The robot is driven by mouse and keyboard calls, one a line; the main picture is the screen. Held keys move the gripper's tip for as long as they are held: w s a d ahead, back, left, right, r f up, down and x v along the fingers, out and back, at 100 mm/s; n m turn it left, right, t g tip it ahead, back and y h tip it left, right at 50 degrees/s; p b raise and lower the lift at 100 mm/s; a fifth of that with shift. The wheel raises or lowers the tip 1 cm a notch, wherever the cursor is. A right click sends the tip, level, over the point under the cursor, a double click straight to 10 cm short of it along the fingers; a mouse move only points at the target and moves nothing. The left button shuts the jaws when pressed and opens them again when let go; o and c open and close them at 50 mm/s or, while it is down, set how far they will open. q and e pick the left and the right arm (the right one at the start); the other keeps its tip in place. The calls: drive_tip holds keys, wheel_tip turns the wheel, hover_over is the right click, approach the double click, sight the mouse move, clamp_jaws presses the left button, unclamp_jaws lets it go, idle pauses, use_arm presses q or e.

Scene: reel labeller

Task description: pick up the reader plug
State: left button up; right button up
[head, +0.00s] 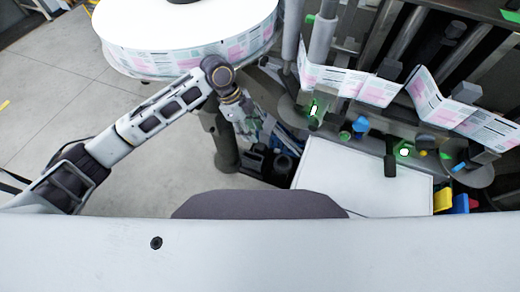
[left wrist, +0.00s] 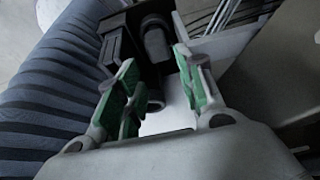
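My left gripper (head: 266,132) reaches down beside the machine in the head view. In the left wrist view my left gripper (left wrist: 158,75) is open, with green pads on both fingers and nothing clearly held. A black round-ended part (left wrist: 155,42), which may be the reader plug, lies just beyond and between the fingertips, apparently not gripped. A black blocky part (left wrist: 113,45) sits to its left. Dark parts (head: 283,166) also show below the gripper in the head view. I cannot tell for certain which is the plug. My right gripper is out of view.
A large white reel (head: 180,28) stands at the upper left. The label web (head: 375,92) runs across the machine at the right. A white panel (head: 350,180) lies below it, with yellow and blue parts (head: 443,200) at its right. Bare floor (head: 120,190) is at the left.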

sight(259, 146)
use_arm(q)
drive_tip(key=x, duration=0.4)
drive_tip(key=shift+f, duration=0.15)
drive_tip(key=shift+d+f, duration=0.1)
drive_tip(key=shift+a+p+x, duration=0.15)
drive_tip(key=shift+p+x, duration=0.1)
drive_tip(key=shift+x, duration=1.05)
drive_tip(key=shift+a+p+x, duration=0.15)
drive_tip(key=shift+p+x, duration=0.1)
drive_tip(key=shift+x, duration=1.05)
drive_tip(key=c, duration=0.7)
drive_tip(key=shift+r+b, duration=0.3)
drive_tip(key=shift+r, duration=4.65)
